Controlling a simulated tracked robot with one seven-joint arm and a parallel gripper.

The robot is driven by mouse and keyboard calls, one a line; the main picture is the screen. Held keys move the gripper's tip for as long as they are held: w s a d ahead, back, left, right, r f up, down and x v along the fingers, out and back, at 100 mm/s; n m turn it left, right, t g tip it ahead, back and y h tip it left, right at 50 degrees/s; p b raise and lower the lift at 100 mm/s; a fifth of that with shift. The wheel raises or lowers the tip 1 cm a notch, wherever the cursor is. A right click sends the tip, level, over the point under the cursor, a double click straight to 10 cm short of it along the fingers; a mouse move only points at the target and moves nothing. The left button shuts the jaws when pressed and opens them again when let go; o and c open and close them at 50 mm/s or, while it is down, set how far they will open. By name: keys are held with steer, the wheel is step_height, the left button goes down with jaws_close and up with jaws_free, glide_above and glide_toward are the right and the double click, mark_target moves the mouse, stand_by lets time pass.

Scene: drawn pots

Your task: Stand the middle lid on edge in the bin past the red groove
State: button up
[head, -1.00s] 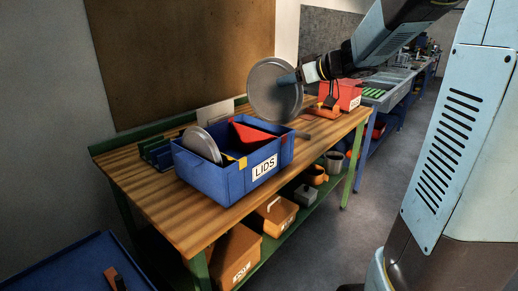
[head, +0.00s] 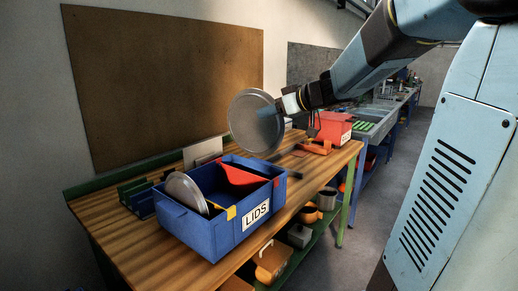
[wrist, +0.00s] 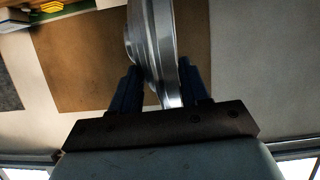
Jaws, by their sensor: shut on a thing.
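My gripper (head: 284,107) is shut on a round grey metal lid (head: 250,122). The lid is held on edge, above and behind the right end of the blue bin. In the wrist view the lid (wrist: 157,45) stands between the two dark fingers (wrist: 160,90), seen nearly edge-on. The blue bin (head: 190,236), labelled LIDS, stands on the wooden bench. Another grey lid (head: 184,190) leans on edge in its left part, by a yellow mark (head: 231,212). A red divider (head: 243,176) and a red mark on the rim (head: 276,182) show towards the right end.
A green rack (head: 137,196) stands left of the bin. A red box (head: 333,128) and an orange item (head: 314,147) stand farther right on the bench (head: 318,165). A brown board (head: 165,85) covers the wall behind.

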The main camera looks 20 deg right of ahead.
steer(key=w, duration=0.1)
steer(key=w+f, duration=0.1)
steer(key=w, duration=0.1)
steer(key=w+f, duration=0.1)
steer(key=shift+w, duration=0.3)
steer(key=w+f, duration=0.5)
steer(key=f, duration=0.4)
steer(key=shift+w+d, duration=0.15)
steer(key=shift+f, duration=0.6)
steer(key=o, duration=1.2)
steer(key=shift+c, duration=0.2)
